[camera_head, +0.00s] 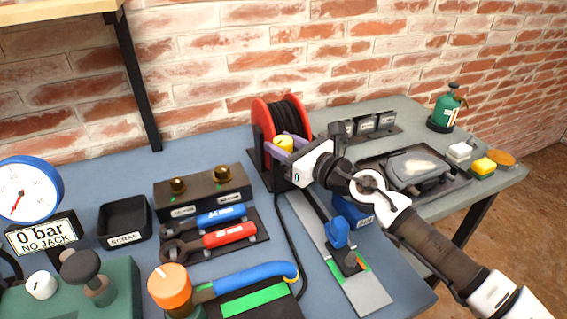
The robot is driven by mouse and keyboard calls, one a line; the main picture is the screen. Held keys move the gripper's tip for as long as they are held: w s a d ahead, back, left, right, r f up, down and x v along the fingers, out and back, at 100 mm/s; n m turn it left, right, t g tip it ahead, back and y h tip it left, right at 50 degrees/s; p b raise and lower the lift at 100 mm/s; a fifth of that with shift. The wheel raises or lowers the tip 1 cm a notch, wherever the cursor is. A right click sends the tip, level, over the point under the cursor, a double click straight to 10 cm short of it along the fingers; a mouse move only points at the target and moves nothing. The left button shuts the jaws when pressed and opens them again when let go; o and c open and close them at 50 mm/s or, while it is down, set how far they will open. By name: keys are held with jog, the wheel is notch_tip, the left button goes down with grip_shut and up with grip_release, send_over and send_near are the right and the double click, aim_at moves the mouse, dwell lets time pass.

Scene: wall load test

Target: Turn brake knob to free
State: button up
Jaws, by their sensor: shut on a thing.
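A reel with red side discs and black hose or cable (262,119) stands on the bench near the brick wall. A yellow knob (284,142) sits on its near side; I take this to be the brake knob. My gripper (283,149) reaches in from the right, its two purple-grey fingers on either side of the yellow knob and shut on it. The gripper body hides part of the reel's right side. The knob's pointer and any free or locked marking cannot be made out.
Left of the reel stand a dark block with two brass fittings (203,189) and blue and red wrenches (215,236). An orange knob (170,287), a gauge (29,190) and a black bin (124,220) are farther left. A rail with a blue slider (337,235) lies below my arm.

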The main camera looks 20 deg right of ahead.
jog(key=shift+f+n+g+y+b, duration=0.1)
jog(key=shift+n+g+y+b, duration=0.35)
jog(key=shift+y+b, duration=0.35)
jog(key=shift+r+n, duration=0.2)
jog(key=shift+n, duration=0.05)
jog(key=o, duration=1)
jog(key=shift+c, duration=0.2)
jog(key=shift+f+b, duration=0.15)
jog(key=shift+b, duration=0.2)
